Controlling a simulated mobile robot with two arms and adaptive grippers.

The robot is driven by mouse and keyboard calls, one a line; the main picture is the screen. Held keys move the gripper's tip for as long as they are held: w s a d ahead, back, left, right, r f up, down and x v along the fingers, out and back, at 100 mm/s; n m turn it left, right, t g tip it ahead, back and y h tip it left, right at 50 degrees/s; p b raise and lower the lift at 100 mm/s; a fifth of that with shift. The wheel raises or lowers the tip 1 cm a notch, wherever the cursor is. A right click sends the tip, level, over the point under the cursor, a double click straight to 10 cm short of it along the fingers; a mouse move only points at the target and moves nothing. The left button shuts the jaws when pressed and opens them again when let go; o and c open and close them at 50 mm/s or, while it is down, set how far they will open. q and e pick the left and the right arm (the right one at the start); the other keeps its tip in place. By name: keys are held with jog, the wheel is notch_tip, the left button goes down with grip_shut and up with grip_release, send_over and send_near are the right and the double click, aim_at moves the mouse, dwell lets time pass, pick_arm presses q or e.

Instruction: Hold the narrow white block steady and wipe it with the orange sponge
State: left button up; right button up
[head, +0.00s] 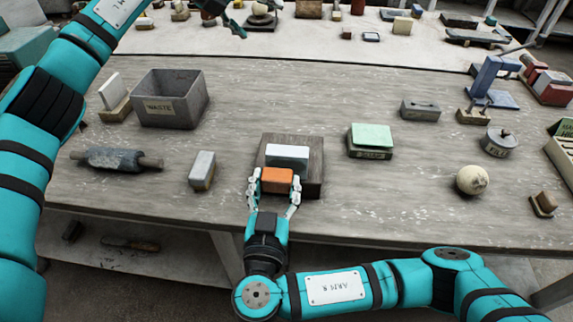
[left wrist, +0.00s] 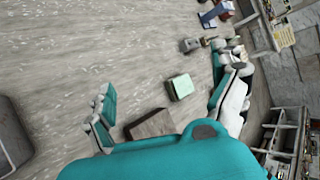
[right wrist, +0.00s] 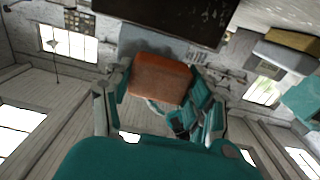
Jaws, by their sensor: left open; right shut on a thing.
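A narrow white block (head: 288,153) sits on a dark wooden board (head: 316,172) near the table's front edge. My right gripper (head: 276,182) is shut on the orange sponge (head: 277,175), just in front of the block. The sponge hides the block's lower front; I cannot tell whether they touch. In the right wrist view the sponge (right wrist: 160,80) is between the fingers, with the block (right wrist: 150,40) and the board (right wrist: 185,14) behind it. My left gripper (left wrist: 163,76) is open and empty, its fingers wide apart above the table; part of the board (left wrist: 148,123) shows below it.
A grey waste bin (head: 172,112) stands at the left. Another pale block (head: 202,167) stands left of the board. A green-topped block (head: 371,138) is to the right. A rolling pin (head: 115,160) lies far left, a plaster sphere (head: 472,179) far right. The table between is mostly clear.

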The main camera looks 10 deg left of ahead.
pick_arm(q)
jog(key=s+d+f+m+g+y, duration=0.1)
jog(key=s+d+f+g+y, duration=0.2)
jog(key=s+d+f+g, duration=0.35)
jog(key=g+y, duration=0.3)
jog(key=y, duration=0.3)
send_near(288, 155)
notch_tip(288, 155, down, 6)
jog(key=shift+w+x, duration=0.15)
jog(key=shift+x, duration=1.25)
jog(key=shift+w+x, duration=0.15)
jog(key=shift+x, duration=1.3)
jog(key=shift+a+f, duration=0.1)
jog(key=shift+a, duration=0.05)
jog(key=c, duration=0.8)
